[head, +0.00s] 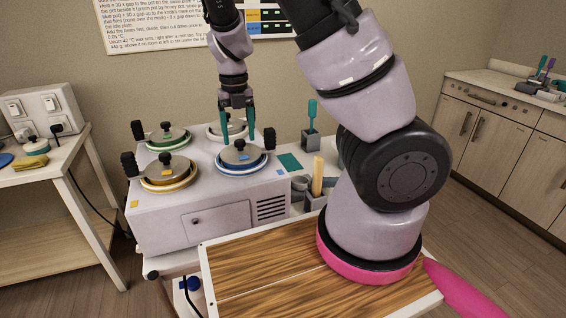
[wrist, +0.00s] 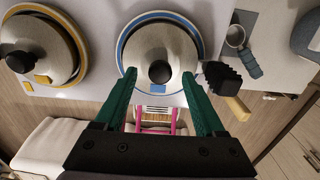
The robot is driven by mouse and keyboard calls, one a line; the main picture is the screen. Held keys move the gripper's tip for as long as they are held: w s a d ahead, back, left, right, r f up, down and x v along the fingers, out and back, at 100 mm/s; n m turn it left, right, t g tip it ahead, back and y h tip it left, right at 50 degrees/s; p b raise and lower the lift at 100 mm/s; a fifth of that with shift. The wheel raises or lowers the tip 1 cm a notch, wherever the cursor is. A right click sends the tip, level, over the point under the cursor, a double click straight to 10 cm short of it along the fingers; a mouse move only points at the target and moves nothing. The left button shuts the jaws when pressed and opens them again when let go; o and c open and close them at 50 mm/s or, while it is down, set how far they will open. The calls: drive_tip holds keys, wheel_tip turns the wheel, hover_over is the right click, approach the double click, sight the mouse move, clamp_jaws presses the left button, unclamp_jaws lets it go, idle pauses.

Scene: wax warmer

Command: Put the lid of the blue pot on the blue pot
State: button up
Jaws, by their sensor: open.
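The blue pot (head: 243,170) sits at the front right of the white warmer, its blue rim also showing in the wrist view (wrist: 121,45). Its lid (head: 233,157), a grey metal disc with a black knob and a blue tag, rests on top of it. In the wrist view the lid (wrist: 150,42) lies inside the blue rim, a little toward the lower side; I cannot tell whether it is fully seated. My gripper (head: 238,141) points down over the lid, open. Its green fingers (wrist: 159,74) stand on either side of the knob, apart from it.
A yellow pot (head: 168,184), a green pot (head: 166,145) and a further lidded pot (head: 214,133) share the warmer. The wooden board (head: 260,290) in front is clear beside my base.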

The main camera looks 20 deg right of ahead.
drive_tip(key=shift+r, duration=3.25)
wheel_tip(320, 180, up, 11)
drive_tip(key=s+d+f+n+y, duration=0.2)
drive_tip(key=s+d+n+y, duration=0.3)
drive_tip(key=n, duration=0.7)
drive_tip(key=s+d+r+n+t+h, duration=0.3)
drive_tip(key=s+r+n+t, duration=0.4)
drive_tip(key=n, duration=1.3)
wheel_tip(320, 180, up, 3)
drive_tip(key=shift+s+d+r, duration=0.1)
drive_tip(key=shift+s+d, duration=0.7)
drive_tip(key=shift+d, duration=0.1)
